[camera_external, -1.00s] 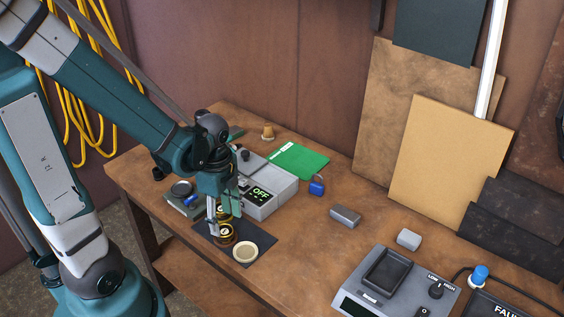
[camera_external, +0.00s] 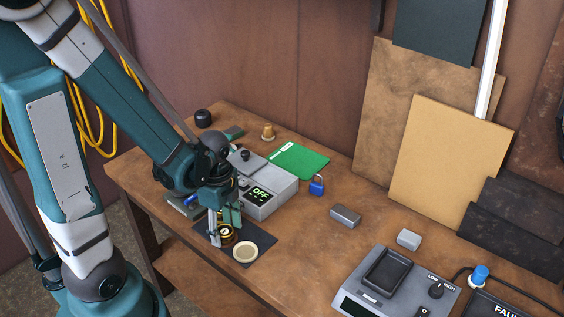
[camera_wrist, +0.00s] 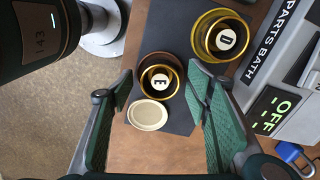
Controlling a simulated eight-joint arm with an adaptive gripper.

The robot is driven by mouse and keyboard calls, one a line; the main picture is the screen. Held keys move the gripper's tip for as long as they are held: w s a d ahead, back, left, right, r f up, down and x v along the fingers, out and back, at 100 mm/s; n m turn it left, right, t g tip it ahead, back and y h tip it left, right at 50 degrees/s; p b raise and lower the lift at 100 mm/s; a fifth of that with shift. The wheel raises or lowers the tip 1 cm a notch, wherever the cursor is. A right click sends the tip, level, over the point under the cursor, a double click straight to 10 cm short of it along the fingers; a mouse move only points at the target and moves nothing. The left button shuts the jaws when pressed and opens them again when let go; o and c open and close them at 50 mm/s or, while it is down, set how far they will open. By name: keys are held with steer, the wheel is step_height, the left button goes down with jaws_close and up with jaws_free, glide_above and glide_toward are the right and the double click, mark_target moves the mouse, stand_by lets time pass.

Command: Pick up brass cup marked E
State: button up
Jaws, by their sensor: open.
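The brass cup marked E (camera_wrist: 158,81) sits on a dark mat (camera_wrist: 178,118), with a white label inside it. In the external view this cup (camera_external: 226,236) is partly covered by my gripper. My gripper (camera_external: 226,221) is over the mat, close to the cup. In the wrist view the green-padded fingers of my gripper (camera_wrist: 163,125) are spread apart, with the cup between and beyond them; nothing is held. A larger brass cup marked D (camera_wrist: 224,38) stands beside it on the same mat.
A pale round dish (camera_wrist: 148,114) lies right beside cup E; it also shows in the external view (camera_external: 245,252). The grey parts bath (camera_external: 268,190) reading OFF stands close to the mat. A blue padlock (camera_external: 317,187) and grey blocks (camera_external: 345,216) lie further right.

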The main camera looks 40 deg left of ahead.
mark_target(225, 232)
steer(key=c, duration=1)
steer(key=shift+r, duration=0.15)
steer(key=shift+r+p, duration=1.25)
steer(key=shift+r, duration=3.6)
